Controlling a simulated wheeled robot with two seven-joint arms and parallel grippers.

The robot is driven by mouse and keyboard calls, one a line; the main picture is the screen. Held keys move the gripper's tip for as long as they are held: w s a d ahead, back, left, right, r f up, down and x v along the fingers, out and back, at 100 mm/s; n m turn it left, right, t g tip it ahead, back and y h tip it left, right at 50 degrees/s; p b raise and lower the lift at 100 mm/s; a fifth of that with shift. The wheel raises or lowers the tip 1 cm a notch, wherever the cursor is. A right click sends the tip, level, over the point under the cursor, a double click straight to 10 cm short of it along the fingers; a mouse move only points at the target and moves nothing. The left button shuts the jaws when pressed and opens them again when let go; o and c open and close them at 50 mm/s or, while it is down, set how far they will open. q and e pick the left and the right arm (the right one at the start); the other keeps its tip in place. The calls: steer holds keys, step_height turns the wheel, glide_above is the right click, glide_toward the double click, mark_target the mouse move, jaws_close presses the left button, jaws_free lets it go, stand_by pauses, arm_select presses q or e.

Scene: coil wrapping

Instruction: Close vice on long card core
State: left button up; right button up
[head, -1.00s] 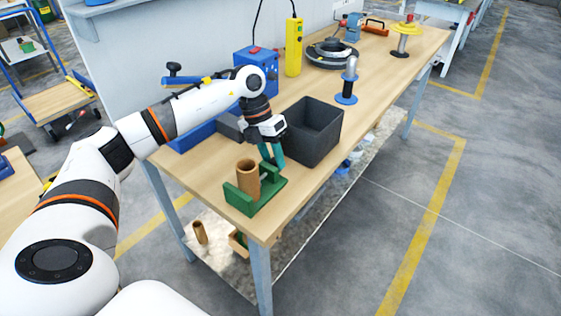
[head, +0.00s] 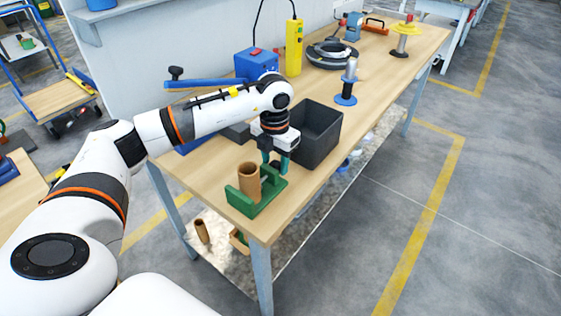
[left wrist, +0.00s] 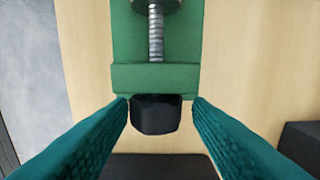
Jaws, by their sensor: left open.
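The green vice (head: 243,208) sits on the near end of the workbench. The long card core (head: 249,182), a brown tube, stands upright between its jaws. In the left wrist view, the vice's end block (left wrist: 155,78), its metal screw (left wrist: 155,38) and a black knob (left wrist: 155,115) show from above. My left gripper (head: 275,163) points down at the knob end of the vice. Its teal fingers (left wrist: 160,108) are open, one on each side of the knob, with gaps between. The core is not recognisable in the wrist view. My right gripper is out of view.
A dark open bin (head: 314,135) stands just behind the vice, close to my left gripper. A blue-based spool (head: 347,88), a black coil (head: 331,54) and a blue box (head: 256,63) stand farther back on the workbench (head: 300,195). The right-hand bench edge is clear.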

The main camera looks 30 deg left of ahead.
arm_select(q)
steer(key=shift+d+r+y, duration=0.1)
steer(key=shift+d+y, duration=0.2)
steer(key=shift+y, duration=0.3)
steer(key=shift+d+y, duration=0.15)
steer(key=shift+y, duration=0.45)
steer(key=shift+d+y, duration=0.1)
steer(key=shift+y, duration=0.4)
steer(key=shift+d+f+y, duration=0.2)
steer(key=shift+f+y, duration=0.15)
steer(key=shift+y, duration=0.65)
steer(key=shift+d+r+t+y, duration=0.1)
steer(key=shift+d+t+y, duration=0.15)
steer(key=shift+y, duration=0.55)
steer(key=shift+a, duration=0.15)
steer(key=shift+s, duration=0.15)
